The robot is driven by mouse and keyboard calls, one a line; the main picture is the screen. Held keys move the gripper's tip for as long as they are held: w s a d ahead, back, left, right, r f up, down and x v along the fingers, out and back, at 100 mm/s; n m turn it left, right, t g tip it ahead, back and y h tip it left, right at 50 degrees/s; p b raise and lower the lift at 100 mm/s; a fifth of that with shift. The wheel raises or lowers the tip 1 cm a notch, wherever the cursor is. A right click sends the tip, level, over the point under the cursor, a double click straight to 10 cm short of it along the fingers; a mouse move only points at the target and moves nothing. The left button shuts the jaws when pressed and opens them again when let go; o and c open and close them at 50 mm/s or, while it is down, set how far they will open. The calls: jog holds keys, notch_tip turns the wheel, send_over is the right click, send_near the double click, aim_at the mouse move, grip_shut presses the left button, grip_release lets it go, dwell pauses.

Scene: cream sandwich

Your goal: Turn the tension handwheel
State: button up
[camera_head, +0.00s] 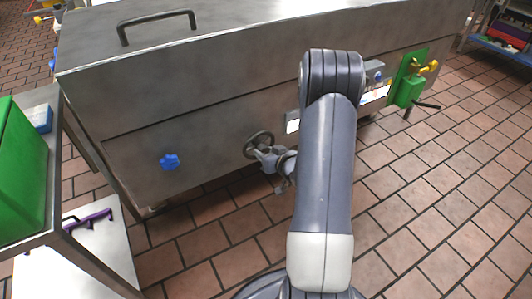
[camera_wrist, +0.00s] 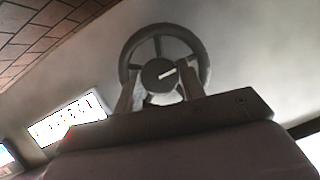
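The tension handwheel (camera_head: 258,138) is a dark spoked wheel on the front of the large steel machine (camera_head: 130,150). In the wrist view the handwheel (camera_wrist: 157,71) fills the upper middle, with a round hub and a pale mark on it. My gripper (camera_head: 272,158) is at the wheel, facing it. In the wrist view the two fingers of my gripper (camera_wrist: 160,88) stand apart, one at each side of the hub, overlapping the lower part of the wheel. Whether they touch it I cannot tell. Part of the lower rim is hidden by the gripper.
A blue knob (camera_head: 169,161) sits left of the wheel on the machine. A green box (camera_head: 408,90) with yellow parts is at the right. A steel table (camera_head: 52,160) with a green bin (camera_head: 20,175) stands at the left. Tiled floor is clear at the right.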

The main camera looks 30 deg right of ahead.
jog(key=c, duration=0.5)
jog(key=shift+f+b, duration=0.1)
jog(key=shift+b, duration=0.4)
jog(key=n+h+b, duration=0.2)
jog(key=n+b, duration=0.1)
jog(key=b, duration=0.4)
jog(key=n+h+b, duration=0.2)
jog(key=b, duration=0.4)
jog(key=shift+a+f+n+t+b, duration=0.1)
jog(key=shift+a+n+t+b, duration=0.1)
jog(key=shift+n+t+b, duration=0.15)
jog(key=shift+n+b, duration=0.25)
jog(key=shift+b, duration=0.15)
jog(key=shift+r, duration=0.2)
jog(key=o, duration=1)
